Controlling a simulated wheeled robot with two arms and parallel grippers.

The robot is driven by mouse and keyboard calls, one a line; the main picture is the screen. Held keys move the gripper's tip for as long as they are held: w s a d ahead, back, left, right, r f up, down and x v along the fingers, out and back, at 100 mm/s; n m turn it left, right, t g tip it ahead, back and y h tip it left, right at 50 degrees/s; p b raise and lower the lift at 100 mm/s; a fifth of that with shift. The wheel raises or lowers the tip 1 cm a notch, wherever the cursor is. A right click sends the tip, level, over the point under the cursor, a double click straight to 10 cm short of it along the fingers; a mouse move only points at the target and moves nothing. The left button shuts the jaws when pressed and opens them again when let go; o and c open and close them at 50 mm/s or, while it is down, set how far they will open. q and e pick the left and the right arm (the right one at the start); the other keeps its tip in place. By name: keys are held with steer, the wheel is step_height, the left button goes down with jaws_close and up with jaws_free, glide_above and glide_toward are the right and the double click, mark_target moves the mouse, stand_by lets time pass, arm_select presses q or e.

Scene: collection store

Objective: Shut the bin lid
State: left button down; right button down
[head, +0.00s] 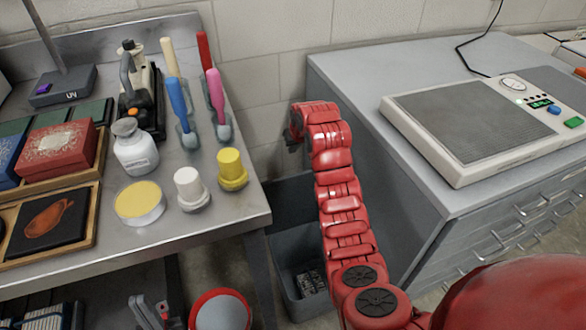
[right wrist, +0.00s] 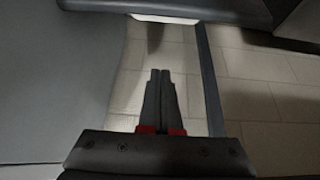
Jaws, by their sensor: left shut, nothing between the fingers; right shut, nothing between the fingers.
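The grey bin (head: 287,252) stands on the floor in the gap between the steel table and the grey cabinet. It is open, and some small pale items show inside. Its dark lid (head: 290,203) stands raised at the back, by the wall, partly hidden by my red right arm. My right gripper (head: 292,138) is at the far end of that arm, above and behind the raised lid. In the right wrist view its two dark fingers (right wrist: 158,78) are together, with nothing between them. I cannot make out my left gripper in the head view.
The steel table (head: 235,203) at left holds bottles, jars, brushes and framed trays near the gap. The grey cabinet (head: 360,140) at right carries a flat panel device (head: 455,125). A red-rimmed round object (head: 220,312) shows at the bottom. The gap is narrow.

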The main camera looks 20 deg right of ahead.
step_height(320, 180, down, 9)
steer(key=b, duration=0.2)
stand_by(1.2)
steer(key=shift+f, duration=0.1)
steer(key=shift+s+p, duration=0.35)
steer(key=shift+s, duration=0.2)
